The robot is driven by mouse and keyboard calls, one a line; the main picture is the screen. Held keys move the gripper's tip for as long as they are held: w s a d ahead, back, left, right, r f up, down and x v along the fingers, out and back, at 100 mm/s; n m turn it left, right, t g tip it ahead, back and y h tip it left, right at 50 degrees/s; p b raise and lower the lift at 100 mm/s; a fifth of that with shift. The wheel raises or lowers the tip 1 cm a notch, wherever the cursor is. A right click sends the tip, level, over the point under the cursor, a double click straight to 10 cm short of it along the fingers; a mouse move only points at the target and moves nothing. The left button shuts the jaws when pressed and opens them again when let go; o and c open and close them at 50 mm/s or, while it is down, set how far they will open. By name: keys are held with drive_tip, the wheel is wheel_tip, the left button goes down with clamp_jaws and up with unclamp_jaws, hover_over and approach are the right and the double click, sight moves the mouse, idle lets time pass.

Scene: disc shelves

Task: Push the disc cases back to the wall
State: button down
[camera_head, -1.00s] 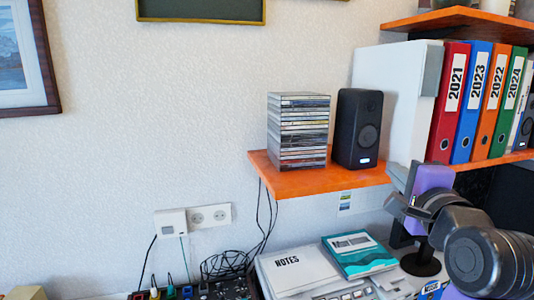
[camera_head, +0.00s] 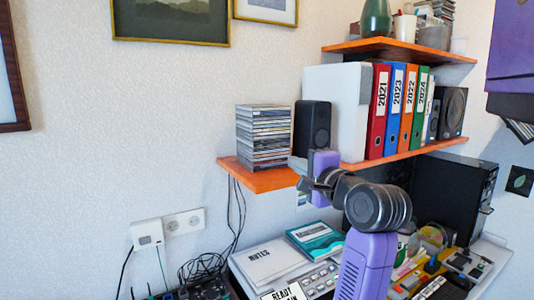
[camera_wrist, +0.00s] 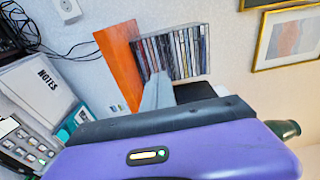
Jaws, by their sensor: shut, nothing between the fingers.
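The stack of disc cases (camera_head: 263,138) stands on the left end of the orange lower shelf (camera_head: 262,181), upright and near the wall. It also shows sideways in the wrist view (camera_wrist: 183,52), where the orange shelf (camera_wrist: 121,62) lies to its left. My gripper (camera_head: 297,164) is beside the stack's lower right side, in front of the black speaker (camera_head: 312,128). In the wrist view its pale grey fingers (camera_wrist: 157,92) are together, pointing at the near side of the stack. I cannot tell whether they touch it.
The speaker stands just right of the stack. Further right are a white box (camera_head: 338,110) and several binders (camera_head: 398,105). Below are notes (camera_head: 268,262) and a teal book (camera_head: 315,240). A shelf (camera_head: 397,47) is above the binders. The wall left of the stack is clear.

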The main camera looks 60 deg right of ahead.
sight(272, 150)
drive_tip(key=p+x, duration=0.2)
drive_tip(key=x, duration=0.9)
drive_tip(key=shift+w+d, duration=0.15)
drive_tip(key=shift+d, duration=0.2)
drive_tip(key=shift+w, duration=0.1)
drive_tip(key=shift+d, duration=0.1)
drive_tip(key=shift+p+x, duration=0.45)
drive_tip(key=shift+x, duration=2.6)
